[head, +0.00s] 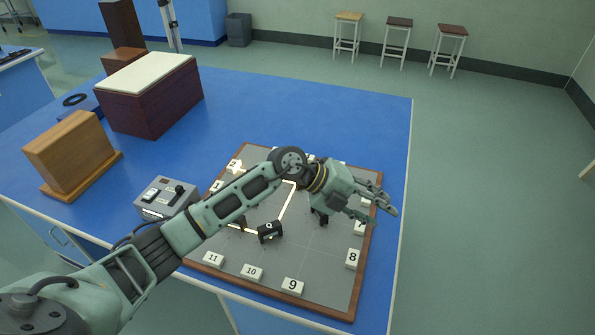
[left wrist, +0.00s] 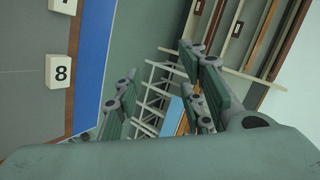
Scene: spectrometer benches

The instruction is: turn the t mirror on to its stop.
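The t mirror cannot be told apart for certain. Small black mounts stand on the grey board: a black block with a round pale mark (head: 270,232), a dark mount partly under my gripper (head: 321,217), and a small dark piece (head: 241,223) beside my forearm. No letter t can be read. My left gripper (head: 378,203) is above the right side of the board, fingers pointing right, touching nothing visible. In the left wrist view its fingers (left wrist: 165,100) are apart with nothing between them. My left arm hides the middle of the board. My right gripper does not show.
Numbered blocks line the board's wooden rim (head: 325,312), including 8 (head: 353,258) and 9 (head: 292,286). Pale lines cross the board. A grey switch box (head: 165,198) stands left of it. Wooden boxes (head: 150,95) stand farther back left. The blue bench (head: 290,110) is clear behind the board.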

